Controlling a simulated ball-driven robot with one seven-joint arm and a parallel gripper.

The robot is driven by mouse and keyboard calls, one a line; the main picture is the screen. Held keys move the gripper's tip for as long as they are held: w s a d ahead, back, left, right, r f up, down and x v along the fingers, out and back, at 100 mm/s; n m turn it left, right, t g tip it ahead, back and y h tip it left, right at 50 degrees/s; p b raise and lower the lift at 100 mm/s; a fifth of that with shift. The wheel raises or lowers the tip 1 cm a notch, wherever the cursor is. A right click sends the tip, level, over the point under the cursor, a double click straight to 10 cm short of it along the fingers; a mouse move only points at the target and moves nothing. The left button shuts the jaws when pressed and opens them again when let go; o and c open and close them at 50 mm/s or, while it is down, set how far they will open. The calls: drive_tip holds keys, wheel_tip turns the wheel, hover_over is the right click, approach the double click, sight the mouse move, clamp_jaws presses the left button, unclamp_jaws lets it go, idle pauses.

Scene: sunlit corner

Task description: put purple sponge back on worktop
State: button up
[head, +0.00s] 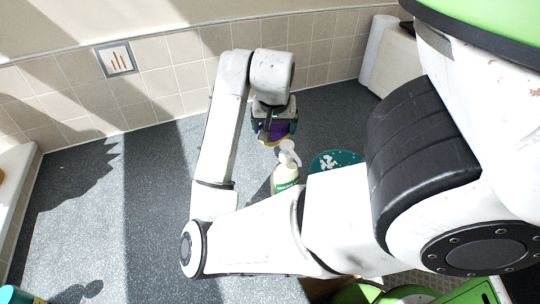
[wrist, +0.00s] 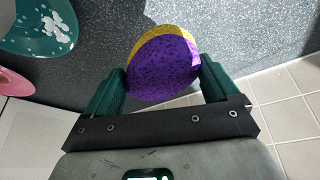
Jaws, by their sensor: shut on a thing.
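My gripper (head: 273,130) is shut on the purple sponge (head: 280,127), which shows partly below the jaws in the head view. In the wrist view the sponge (wrist: 164,68) is a round purple pad with a yellow layer behind it. It sits between the two dark green fingers of my gripper (wrist: 164,72). The grey speckled worktop (head: 85,195) spreads below and around it, and also shows in the wrist view (wrist: 110,40). I cannot tell whether the sponge touches the worktop.
A pump bottle (head: 285,178) stands just in front of the gripper, beside a teal dish with white marks (head: 345,157). A pink item (wrist: 14,82) is at the left in the wrist view. A white roll (head: 375,50) stands back right. The worktop's left middle is clear.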

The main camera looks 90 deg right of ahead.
wheel_tip(320, 180, down, 9)
drive_tip(key=shift+r+b, duration=0.1)
drive_tip(key=shift+b, duration=0.25)
drive_tip(key=shift+f, duration=0.2)
drive_tip(key=o, duration=0.8)
drive_tip(key=shift+c, duration=0.2)
drive_tip(key=shift+r, duration=0.1)
drive_tip(key=p+v, duration=0.1)
drive_tip(key=v, duration=1.1)
drive_tip(key=shift+s+r, duration=0.1)
drive_tip(key=shift+r, duration=0.05)
